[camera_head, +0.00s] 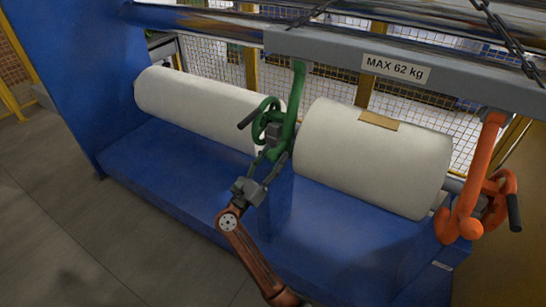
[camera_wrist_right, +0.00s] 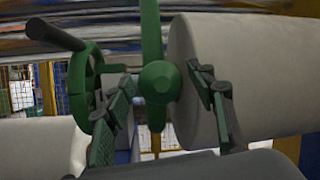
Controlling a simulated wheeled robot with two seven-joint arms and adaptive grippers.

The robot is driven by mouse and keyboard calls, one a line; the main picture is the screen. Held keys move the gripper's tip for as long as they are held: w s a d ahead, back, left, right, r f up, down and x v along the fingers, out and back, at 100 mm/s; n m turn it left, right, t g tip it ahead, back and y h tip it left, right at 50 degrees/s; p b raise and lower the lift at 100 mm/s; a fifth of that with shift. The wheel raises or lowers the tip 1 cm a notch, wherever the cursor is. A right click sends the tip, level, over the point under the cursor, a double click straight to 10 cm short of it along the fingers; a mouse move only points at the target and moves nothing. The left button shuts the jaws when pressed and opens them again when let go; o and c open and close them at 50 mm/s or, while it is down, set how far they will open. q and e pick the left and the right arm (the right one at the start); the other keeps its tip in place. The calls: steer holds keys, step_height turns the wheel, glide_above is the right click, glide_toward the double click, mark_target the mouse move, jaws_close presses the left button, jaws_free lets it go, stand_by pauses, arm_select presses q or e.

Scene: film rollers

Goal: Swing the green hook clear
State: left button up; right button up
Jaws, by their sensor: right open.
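The green hook (camera_head: 293,95) hangs from the grey beam between two white rolls, with a green handwheel (camera_head: 268,122) and black handle on its left side. In the right wrist view the green hook (camera_wrist_right: 152,30) comes down to a rounded green knob (camera_wrist_right: 159,82). My right gripper (camera_head: 273,157) is at the hook's lower end. Its open fingers (camera_wrist_right: 163,88) stand on either side of the knob, with a gap visible on the right; contact on the left I cannot tell. My left gripper is not in view.
The grey beam (camera_head: 330,50) is labelled MAX 62 kg. The left white roll (camera_head: 195,105) and right white roll (camera_head: 370,160) flank the hook closely. An orange hook (camera_head: 480,165) is at the right. The blue machine base (camera_head: 170,165) lies below.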

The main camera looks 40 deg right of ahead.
steer(key=shift+d, duration=0.1)
steer(key=shift+c, duration=0.5)
jaws_close()
